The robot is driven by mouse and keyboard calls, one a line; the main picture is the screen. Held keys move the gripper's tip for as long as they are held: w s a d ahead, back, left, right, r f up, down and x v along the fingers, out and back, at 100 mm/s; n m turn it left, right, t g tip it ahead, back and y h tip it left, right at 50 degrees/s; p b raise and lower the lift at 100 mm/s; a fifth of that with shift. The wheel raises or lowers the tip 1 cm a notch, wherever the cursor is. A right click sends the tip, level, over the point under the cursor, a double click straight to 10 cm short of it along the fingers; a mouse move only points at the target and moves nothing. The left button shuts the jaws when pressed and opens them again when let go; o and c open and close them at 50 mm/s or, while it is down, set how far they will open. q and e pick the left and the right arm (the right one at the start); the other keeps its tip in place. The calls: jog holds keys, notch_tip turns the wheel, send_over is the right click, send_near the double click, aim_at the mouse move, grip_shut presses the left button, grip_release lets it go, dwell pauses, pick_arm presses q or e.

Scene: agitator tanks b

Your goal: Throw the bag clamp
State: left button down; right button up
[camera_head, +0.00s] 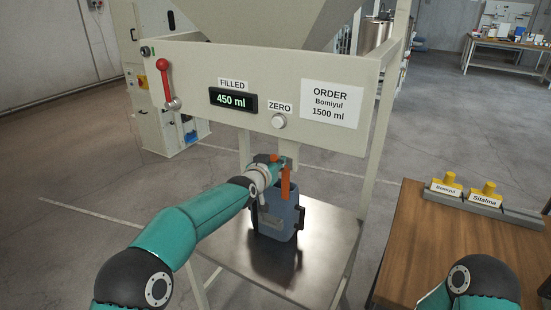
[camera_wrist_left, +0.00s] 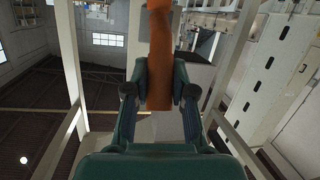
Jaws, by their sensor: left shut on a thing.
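The bag clamp shows as an orange lever (camera_head: 285,183) hanging below the filling machine's panel. My left gripper (camera_head: 279,167) is at this lever, under the panel. In the left wrist view the orange bar (camera_wrist_left: 159,60) runs between the two fingers (camera_wrist_left: 160,95), which are shut on it. My wrist hides part of the container's top and of the clamp. My right gripper is out of view; only part of my right arm shows at the lower right.
The panel (camera_head: 290,65) has a red-knobbed lever (camera_head: 166,85), a display reading 450 ml (camera_head: 233,100), a ZERO knob (camera_head: 279,121) and an order sign for Bomiyul, 1500 ml (camera_head: 331,104). A wooden table (camera_head: 450,235) with yellow-topped labelled items (camera_head: 483,195) stands at right.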

pick_arm(q)
jog(key=shift+r, duration=0.15)
jog(key=c, duration=0.9)
grip_release()
jog(key=shift+w, duration=0.1)
jog(key=shift+c, duration=0.2)
jog(key=v, duration=1.2)
